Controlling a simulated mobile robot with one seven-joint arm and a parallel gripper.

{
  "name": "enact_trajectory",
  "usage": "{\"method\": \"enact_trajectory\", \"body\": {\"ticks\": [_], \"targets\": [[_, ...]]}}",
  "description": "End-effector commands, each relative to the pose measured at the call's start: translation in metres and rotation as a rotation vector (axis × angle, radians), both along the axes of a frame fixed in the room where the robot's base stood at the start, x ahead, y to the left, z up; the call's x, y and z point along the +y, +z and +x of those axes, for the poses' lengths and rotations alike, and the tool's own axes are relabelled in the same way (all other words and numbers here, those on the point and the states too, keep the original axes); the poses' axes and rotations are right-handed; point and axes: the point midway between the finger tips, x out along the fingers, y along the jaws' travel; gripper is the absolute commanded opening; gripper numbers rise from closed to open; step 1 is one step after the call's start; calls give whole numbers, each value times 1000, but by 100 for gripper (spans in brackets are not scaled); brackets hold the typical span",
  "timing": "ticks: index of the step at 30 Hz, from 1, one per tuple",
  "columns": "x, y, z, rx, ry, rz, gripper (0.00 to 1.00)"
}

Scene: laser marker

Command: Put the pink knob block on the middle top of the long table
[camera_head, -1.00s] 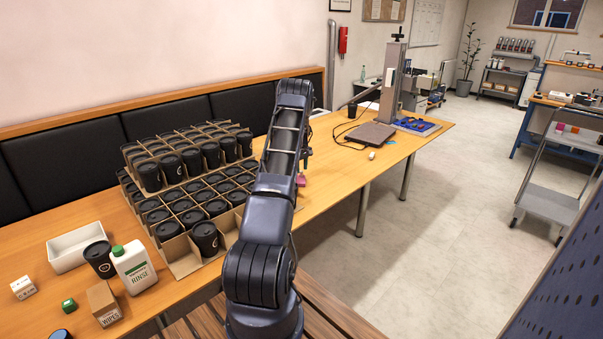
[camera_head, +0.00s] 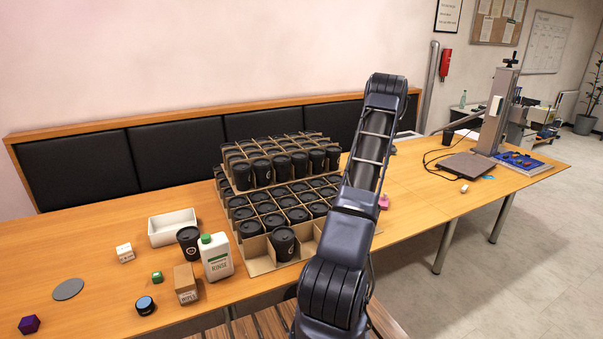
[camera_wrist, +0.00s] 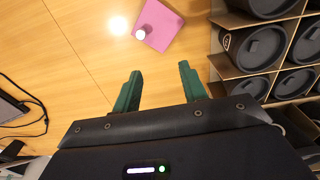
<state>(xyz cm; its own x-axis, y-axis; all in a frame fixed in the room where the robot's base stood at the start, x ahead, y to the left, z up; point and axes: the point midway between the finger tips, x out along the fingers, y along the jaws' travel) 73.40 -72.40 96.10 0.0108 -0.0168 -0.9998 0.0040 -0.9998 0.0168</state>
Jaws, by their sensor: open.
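The pink knob block (camera_wrist: 158,27) lies on the wooden table in the wrist view, with a pale round knob on it. In the head view a small part of it (camera_head: 384,202) shows just right of my arm. My gripper (camera_wrist: 158,80) is open, with two green fingers and nothing between them. The block is beyond the fingertips, apart from them. The head view does not show the fingers, as my arm hides them. The long table (camera_head: 420,220) runs across the head view, and its middle is partly hidden behind my arm.
Cardboard trays of black-lidded cups (camera_head: 270,190) stand close beside the block; their dividers (camera_wrist: 222,55) also show in the wrist view. A rinse bottle (camera_head: 216,258), a wipes box (camera_head: 186,284) and a white bin (camera_head: 173,227) stand left. A laser stand (camera_head: 494,115) and cables are right.

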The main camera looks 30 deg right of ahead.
Motion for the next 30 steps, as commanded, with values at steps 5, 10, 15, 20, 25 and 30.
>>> {"method": "enact_trajectory", "body": {"ticks": [5,10,15,20,25,30], "targets": [[68,67,19,-21,11,-28,43],[133,121,25,-42,14,-49,43],[200,170,22,-66,17,-66,43],[262,209,10,-92,18,-79,43],[326,245,-12,-122,18,-89,43],[386,273,-41,-155,17,-95,43]]}}
